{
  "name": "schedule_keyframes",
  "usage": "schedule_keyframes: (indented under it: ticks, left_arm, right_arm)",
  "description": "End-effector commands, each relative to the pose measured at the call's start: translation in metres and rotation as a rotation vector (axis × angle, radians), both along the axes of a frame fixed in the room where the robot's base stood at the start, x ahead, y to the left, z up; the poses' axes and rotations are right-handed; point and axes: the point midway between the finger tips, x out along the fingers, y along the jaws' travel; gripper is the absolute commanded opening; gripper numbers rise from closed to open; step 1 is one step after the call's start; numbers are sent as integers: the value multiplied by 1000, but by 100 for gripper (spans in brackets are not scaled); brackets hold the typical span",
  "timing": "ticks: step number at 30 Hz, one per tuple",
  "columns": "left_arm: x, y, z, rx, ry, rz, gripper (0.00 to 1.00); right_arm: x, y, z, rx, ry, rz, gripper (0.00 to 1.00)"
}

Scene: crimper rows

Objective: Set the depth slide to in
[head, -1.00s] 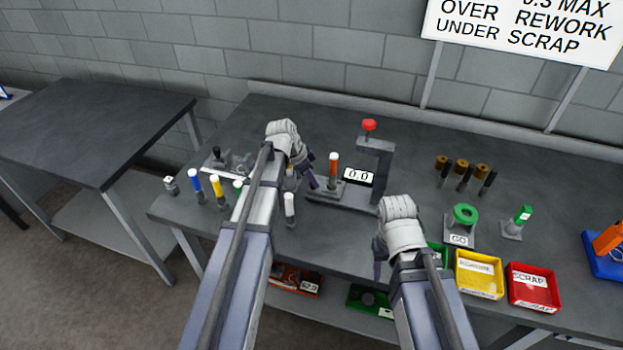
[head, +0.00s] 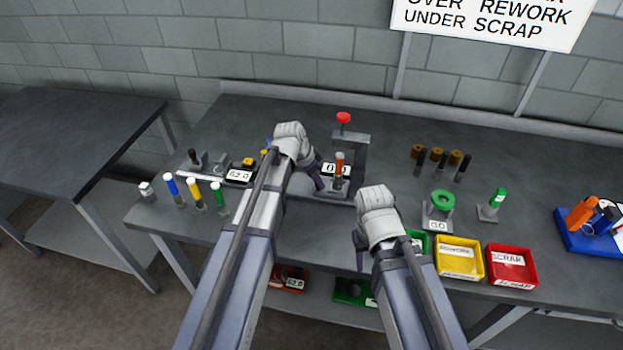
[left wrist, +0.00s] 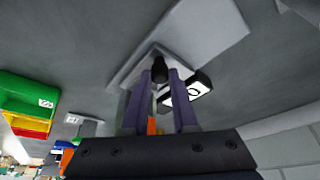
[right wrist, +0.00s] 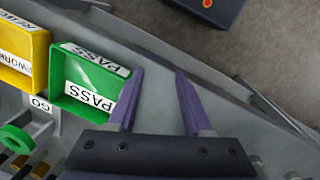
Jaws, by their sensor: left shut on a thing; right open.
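My left gripper (head: 320,184) is down at the grey base of a bench fixture (head: 364,150) with a red knob on top. In the left wrist view, its purple fingers (left wrist: 160,82) are shut on a small black knob (left wrist: 160,67), seemingly the depth slide's handle. The slide's setting cannot be read. A rod with an orange top (head: 339,160) stands on the fixture beside the fingers. A small display (head: 330,169) is partly hidden behind the rod. My right gripper (head: 361,252) is open and empty near the bench's front edge; its fingers are apart in the right wrist view (right wrist: 160,74).
Green (right wrist: 88,84), yellow (head: 459,257) and red (head: 511,265) trays line the front right. A green ring gauge (head: 443,200) stands behind them. Several coloured-top pins stand at the left, near a 62.0 display (head: 240,176). The bench behind the fixture is clear.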

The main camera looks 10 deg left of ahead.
Motion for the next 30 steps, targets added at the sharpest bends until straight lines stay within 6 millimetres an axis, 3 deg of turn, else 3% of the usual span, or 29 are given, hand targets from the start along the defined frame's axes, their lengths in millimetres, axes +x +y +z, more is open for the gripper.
schedule_keyframes:
  ticks: [6, 7, 14, 23, 30]
  left_arm:
    - [-1, -4, 0, -10, 2, -4, 0]
    - [-1, -5, 0, -10, 2, -4, 30]
    - [-1, -3, 0, -8, 1, -4, 56]
    - [-1, -2, 1, -5, 1, -3, 57]
    - [-4, 1, 14, -5, 1, -2, 57]
  right_arm:
    - [0, 0, 0, 0, 0, 0, 50]
    - [0, 0, 0, 0, 0, 0, 50]
    - [0, 0, 0, 0, 0, 0, 50]
    - [0, 0, 1, 0, 0, 0, 50]
    - [0, 0, 14, 0, 0, 0, 50]
